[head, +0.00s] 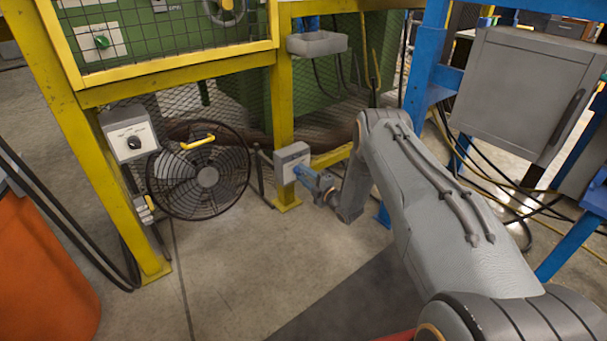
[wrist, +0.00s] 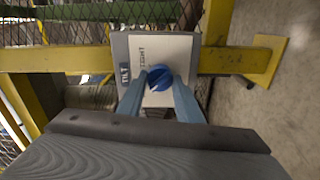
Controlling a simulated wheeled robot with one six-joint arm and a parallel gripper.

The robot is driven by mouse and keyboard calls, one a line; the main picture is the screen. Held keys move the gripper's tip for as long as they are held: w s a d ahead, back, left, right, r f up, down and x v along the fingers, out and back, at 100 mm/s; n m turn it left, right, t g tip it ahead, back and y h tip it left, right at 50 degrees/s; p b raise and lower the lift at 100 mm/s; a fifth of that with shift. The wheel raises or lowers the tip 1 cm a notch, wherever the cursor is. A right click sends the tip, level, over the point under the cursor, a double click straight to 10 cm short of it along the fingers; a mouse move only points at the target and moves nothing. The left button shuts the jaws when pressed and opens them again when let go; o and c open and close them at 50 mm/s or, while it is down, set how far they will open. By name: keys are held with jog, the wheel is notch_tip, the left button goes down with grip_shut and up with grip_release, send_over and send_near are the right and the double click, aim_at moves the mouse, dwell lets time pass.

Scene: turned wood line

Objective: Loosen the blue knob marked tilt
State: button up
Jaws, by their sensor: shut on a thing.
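The blue knob (wrist: 159,77) sits on a pale plate (wrist: 178,47) in the wrist view. The plate reads TILT, with another word that looks like TIGHT beside the knob. My gripper (wrist: 158,84) has its two blue fingers on either side of the knob, shut on it. In the head view my gripper (head: 300,173) reaches the front of a small grey box (head: 291,158) on the yellow frame. The knob itself is hidden there behind the fingers.
A round black fan (head: 199,172) with a yellow handle stands left of the box. A grey control box (head: 130,133) with a black dial hangs farther left. A yellow post (head: 282,100) stands right behind the grey box. The concrete floor in front is clear.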

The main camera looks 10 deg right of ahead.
dwell(0.4)
jog(key=o, duration=1)
jog(key=shift+d, duration=0.1)
jog(key=shift+o, duration=0.2)
jog(key=p+v, duration=0.3)
jog(key=v, duration=0.4)
jog(key=shift+s, duration=0.4)
jog(key=shift+d, duration=0.15)
